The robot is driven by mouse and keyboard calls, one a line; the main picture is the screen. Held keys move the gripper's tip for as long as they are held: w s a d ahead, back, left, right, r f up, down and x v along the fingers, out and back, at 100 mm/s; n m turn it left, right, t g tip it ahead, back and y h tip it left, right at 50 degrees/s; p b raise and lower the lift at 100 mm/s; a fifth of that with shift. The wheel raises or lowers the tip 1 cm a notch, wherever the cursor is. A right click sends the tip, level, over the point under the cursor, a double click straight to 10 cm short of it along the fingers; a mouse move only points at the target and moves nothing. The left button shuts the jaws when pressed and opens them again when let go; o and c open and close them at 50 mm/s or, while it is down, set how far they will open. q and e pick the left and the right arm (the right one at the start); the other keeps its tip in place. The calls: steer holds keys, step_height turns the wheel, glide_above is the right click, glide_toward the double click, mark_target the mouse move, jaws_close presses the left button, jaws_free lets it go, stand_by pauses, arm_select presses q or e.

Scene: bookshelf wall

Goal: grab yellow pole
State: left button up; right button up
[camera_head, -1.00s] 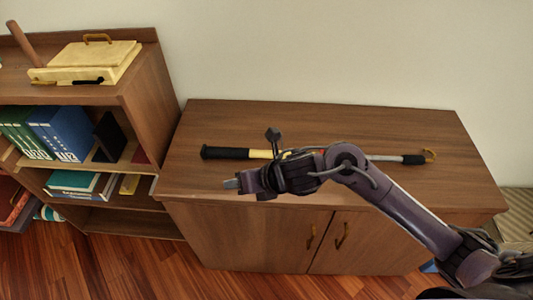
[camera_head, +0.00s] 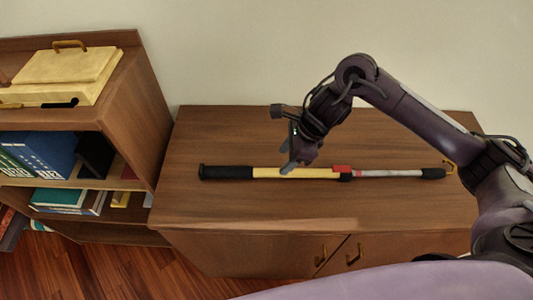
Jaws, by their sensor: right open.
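The yellow pole (camera_head: 265,173) lies flat across the wooden cabinet top. It has a black grip at its left end, a yellow section, a red piece near the middle, a grey-white shaft and a yellow hook at the right end. My right gripper (camera_head: 290,168) points down at the yellow section, just left of the red piece. Its fingers are open and overlap the pole in the picture; I cannot tell whether they touch it. My left gripper is not in view.
The cabinet (camera_head: 230,210) has bare top around the pole, in front and behind. A bookshelf (camera_head: 155,120) stands at the left, higher than the cabinet, with a yellow case (camera_head: 65,75) on top and blue binders (camera_head: 45,152) inside. A wall is behind.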

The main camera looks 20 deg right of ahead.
mark_target(274, 170)
steer(key=shift+w, duration=0.35)
steer(key=shift+w+a+f, duration=0.1)
steer(key=shift+f, duration=0.25)
steer(key=x, duration=0.2)
steer(key=s+x, duration=0.1)
steer(key=shift+w+a+f, duration=0.1)
steer(key=shift+a+f, duration=0.1)
steer(key=shift+f, duration=0.15)
steer(key=shift+x, duration=1.5)
steer(key=shift+w+d, duration=0.15)
steer(key=shift+w, duration=0.05)
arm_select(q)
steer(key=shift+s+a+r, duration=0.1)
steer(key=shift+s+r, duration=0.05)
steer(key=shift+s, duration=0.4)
arm_select(e)
jaws_close()
steer(key=shift+w, duration=0.1)
